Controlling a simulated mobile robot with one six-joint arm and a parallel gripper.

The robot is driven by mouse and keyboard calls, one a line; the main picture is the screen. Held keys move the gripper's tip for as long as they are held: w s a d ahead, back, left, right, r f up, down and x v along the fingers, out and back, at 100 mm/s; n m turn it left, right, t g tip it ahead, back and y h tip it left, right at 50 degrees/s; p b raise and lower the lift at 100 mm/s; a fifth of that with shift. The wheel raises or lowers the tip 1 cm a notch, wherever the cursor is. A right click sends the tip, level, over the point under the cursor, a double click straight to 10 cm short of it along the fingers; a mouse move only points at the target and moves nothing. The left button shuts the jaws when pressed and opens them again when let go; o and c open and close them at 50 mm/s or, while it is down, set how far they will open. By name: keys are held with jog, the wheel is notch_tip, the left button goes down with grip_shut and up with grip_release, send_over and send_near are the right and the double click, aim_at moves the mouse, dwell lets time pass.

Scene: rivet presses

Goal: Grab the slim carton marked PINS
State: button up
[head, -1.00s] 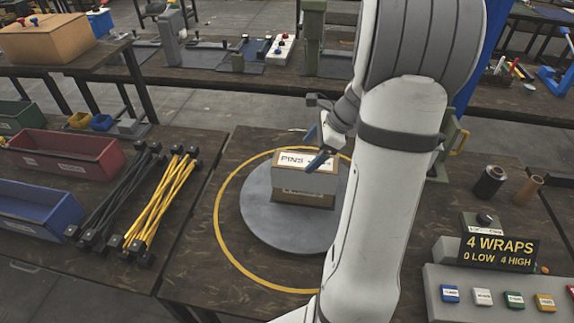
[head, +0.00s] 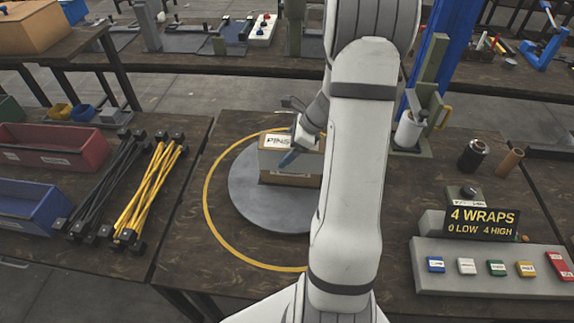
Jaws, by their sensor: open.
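The slim carton marked PINS (head: 283,163) is a brown box with a white label on its top. It appears to rest on another carton (head: 291,180) on the round grey turntable (head: 262,204). My arm hides the carton's right end and the turntable's right part, and I cannot tell whether the fingers touch the carton.
A yellow ring (head: 217,233) is marked around the turntable. A control box (head: 490,272) with coloured buttons and a "4 WRAPS" display (head: 482,223) stands at right. A green post with a white roll (head: 408,130) stands behind my arm. Black and yellow rods (head: 147,192) and bins lie left.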

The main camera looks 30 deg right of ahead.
jog(key=shift+c, duration=0.2)
jog(key=shift+r, duration=0.1)
grip_shut()
dwell(0.5)
